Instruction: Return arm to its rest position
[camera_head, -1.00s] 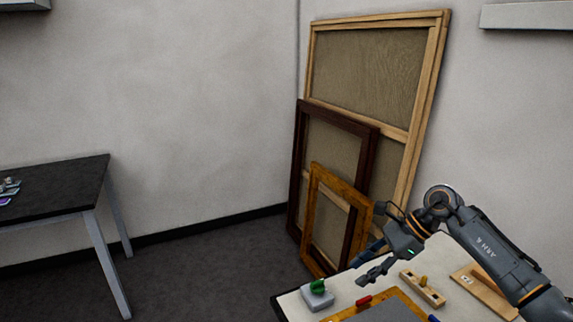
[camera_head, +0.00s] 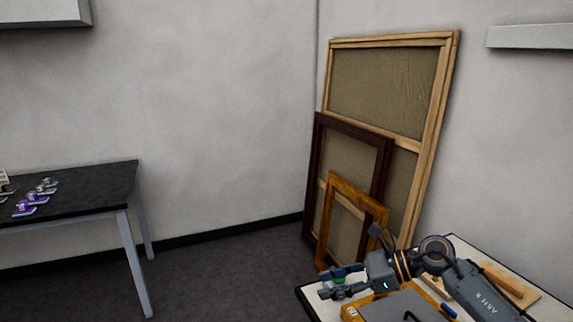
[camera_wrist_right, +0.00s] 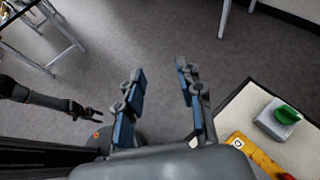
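My right arm reaches over the worktable (camera_head: 310,300) from the right in the head view. Its right gripper (camera_head: 332,285) is at the table's left end, pointing left. In the right wrist view the two blue-padded fingers of this gripper (camera_wrist_right: 160,85) stand wide apart with only floor between them. My left arm shows at the left of the right wrist view, and its small left gripper (camera_wrist_right: 88,111) appears to have spread fingers, with nothing visible in it.
A grey block with a green knob (camera_wrist_right: 286,114) sits on the worktable beside the right gripper. An orange frame (camera_wrist_right: 252,152) lies near it. A small gilt frame (camera_head: 331,205) and larger frames lean on the wall. A dark table (camera_head: 95,180) stands left; floor between is clear.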

